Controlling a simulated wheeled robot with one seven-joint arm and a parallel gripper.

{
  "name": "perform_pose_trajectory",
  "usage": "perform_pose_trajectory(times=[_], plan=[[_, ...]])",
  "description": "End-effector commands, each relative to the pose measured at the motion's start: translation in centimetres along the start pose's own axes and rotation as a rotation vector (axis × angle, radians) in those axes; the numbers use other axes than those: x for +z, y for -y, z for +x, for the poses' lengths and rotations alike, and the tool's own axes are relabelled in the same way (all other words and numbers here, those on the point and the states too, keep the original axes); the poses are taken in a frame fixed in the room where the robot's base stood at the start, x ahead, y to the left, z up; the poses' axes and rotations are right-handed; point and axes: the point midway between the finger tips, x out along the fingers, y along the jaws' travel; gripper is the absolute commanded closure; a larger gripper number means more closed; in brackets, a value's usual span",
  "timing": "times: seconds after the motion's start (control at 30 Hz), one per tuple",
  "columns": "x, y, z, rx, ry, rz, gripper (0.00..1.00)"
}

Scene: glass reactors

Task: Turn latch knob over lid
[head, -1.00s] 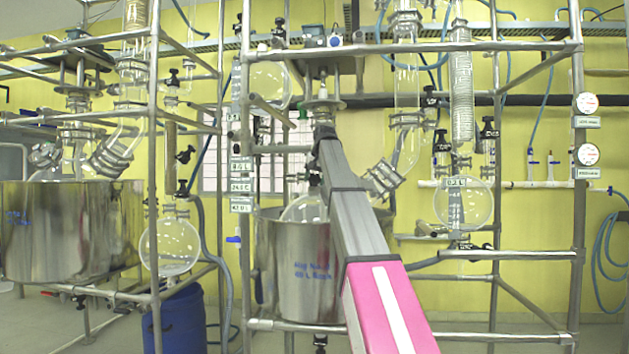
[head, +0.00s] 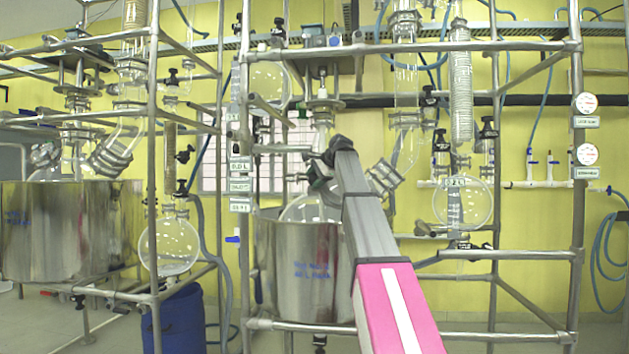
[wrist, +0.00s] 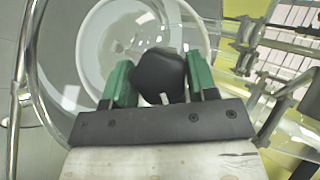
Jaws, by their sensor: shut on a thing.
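The black latch knob (wrist: 158,76) sits between the two green fingers of my gripper (wrist: 160,84) in the wrist view, and the fingers are shut on it. A white round lid-like disc (wrist: 112,38) lies behind the knob, partly covered by the knob and fingers. In the head view my gripper (head: 318,172) is beside the neck of the middle glass reactor, above the steel pot. It is small there, and the knob cannot be made out clearly.
The steel pot (head: 295,262) holds the glass flask (head: 305,208). Metal frame pipes (head: 580,200) and glass tubing (head: 404,100) stand close around my arm. Another steel pot (head: 60,240) is at left, and a blue drum (head: 178,320) is on the floor.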

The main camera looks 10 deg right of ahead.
Motion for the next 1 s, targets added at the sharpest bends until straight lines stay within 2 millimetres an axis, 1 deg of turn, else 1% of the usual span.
perform_pose_trajectory(times=[0.03, 0.2, 0.5, 0.7, 1.0], plan=[[0.04, -0.26, -0.02, -0.02, -0.001, 0.038, 0.71], [0.06, -0.28, -0.01, -0.088, -0.001, 0.17, 0.71], [0.08, -0.27, -0.01, -0.177, -0.002, 0.344, 0.71], [0.06, -0.23, -0.01, -0.21, -0.002, 0.407, 0.71], [0.04, -0.2, 0.0, -0.224, -0.002, 0.437, 0.71]])
